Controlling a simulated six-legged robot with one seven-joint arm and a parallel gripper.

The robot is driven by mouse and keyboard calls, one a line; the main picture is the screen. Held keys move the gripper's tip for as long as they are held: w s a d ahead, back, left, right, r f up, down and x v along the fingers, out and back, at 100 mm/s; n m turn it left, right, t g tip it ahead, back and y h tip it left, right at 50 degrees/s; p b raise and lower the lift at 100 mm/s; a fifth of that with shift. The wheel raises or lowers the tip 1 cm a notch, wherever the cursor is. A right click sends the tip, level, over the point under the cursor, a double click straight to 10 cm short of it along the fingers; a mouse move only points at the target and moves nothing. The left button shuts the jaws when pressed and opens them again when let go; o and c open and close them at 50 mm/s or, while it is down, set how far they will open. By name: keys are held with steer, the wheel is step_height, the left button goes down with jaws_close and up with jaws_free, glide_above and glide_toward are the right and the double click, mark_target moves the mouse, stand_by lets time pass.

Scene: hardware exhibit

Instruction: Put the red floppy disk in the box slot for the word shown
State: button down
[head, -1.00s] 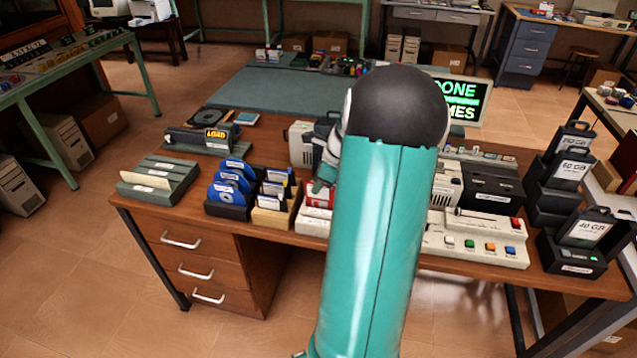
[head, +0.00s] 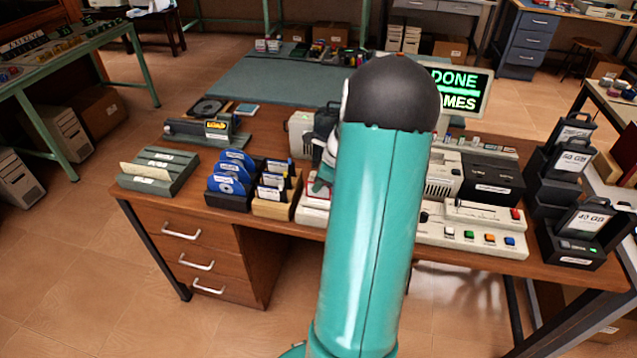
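A red piece (head: 317,203), which looks like the red floppy disk, shows just under my gripper (head: 322,185), left of my arm. It lies at or on a pale device at the table's front edge. The fingertips are small and partly hidden by my arm, so I cannot tell whether they are shut on it. The wooden box (head: 276,209) with several dark, white-labelled upright cards or disks stands just left of it. Its slot labels are too small to read. The screen (head: 462,92) shows "DONE" in green and below it a word ending in "MES", partly hidden by my arm.
A dark rack of blue disks (head: 230,200) stands left of the wooden box, and a grey-green slotted holder (head: 160,182) farther left. A device labelled "LOAD" (head: 216,130) sits behind. Right of my arm are a button panel (head: 475,232) and black drive docks (head: 570,245).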

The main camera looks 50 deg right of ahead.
steer(key=c, duration=1.6)
jaws_free()
steer(key=shift+r, duration=4.05)
